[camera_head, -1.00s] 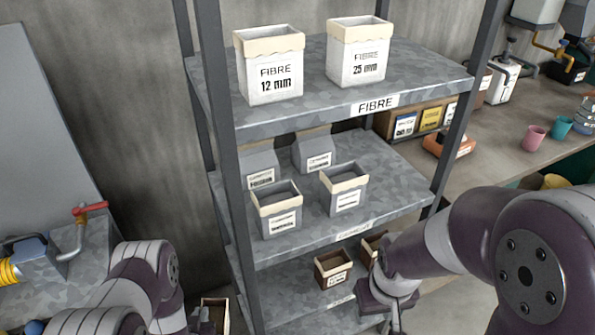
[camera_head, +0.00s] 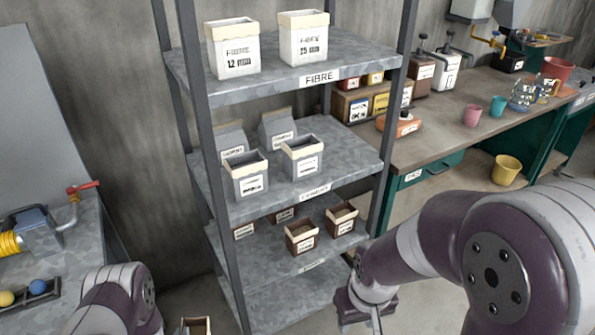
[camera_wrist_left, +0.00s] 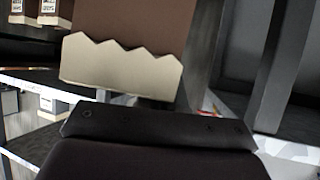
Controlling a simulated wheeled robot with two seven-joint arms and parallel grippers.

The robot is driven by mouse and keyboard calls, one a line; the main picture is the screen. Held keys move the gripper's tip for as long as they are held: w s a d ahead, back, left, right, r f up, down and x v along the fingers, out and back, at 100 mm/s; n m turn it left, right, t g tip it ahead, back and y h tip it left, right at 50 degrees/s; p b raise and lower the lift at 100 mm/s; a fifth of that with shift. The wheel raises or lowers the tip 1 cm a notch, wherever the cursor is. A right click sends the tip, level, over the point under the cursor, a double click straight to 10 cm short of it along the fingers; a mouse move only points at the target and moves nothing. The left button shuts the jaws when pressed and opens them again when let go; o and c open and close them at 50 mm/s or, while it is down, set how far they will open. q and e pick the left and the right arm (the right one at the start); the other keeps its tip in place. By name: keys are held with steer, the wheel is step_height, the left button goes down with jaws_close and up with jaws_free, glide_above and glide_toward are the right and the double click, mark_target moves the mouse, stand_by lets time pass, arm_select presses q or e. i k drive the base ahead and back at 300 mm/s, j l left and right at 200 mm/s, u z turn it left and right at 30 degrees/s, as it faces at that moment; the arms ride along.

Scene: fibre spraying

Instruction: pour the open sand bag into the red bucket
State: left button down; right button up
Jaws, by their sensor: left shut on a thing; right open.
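The open sand bag is a brown bag with a cream zigzag rim. It fills the top middle of the left wrist view (camera_wrist_left: 125,75), and its open top shows at the bottom edge of the head view (camera_head: 196,326). My left gripper (camera_wrist_left: 155,125) is shut on this bag; in the head view the grip itself is cut off by the frame. The red bucket (camera_head: 556,69) stands on the workbench at the far upper right, well away from both grippers. My right gripper (camera_head: 366,310) is open and empty, low in front of the shelf rack.
The shelf rack (camera_head: 345,157) holds white fibre bags, grey cement bags and brown bags (camera_head: 301,237). Pink and teal cups stand on the workbench (camera_head: 450,118). A yellow bucket (camera_head: 506,170) is below it. A bench with a red-handled tap (camera_head: 82,188) is at left.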

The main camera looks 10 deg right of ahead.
mark_target(560, 69)
steer(key=z, duration=2.35)
steer(key=i+j+z, duration=0.15)
steer(key=i, duration=0.2)
steer(key=i+j, duration=0.25)
steer(key=i, duration=0.3)
steer(key=i+j, duration=0.25)
steer(key=i, duration=0.25)
steer(key=i+j, duration=0.25)
steer(key=i, duration=5.7)
steer(key=i+l+u, duration=0.25)
steer(key=i+j, duration=0.05)
steer(key=j, duration=0.05)
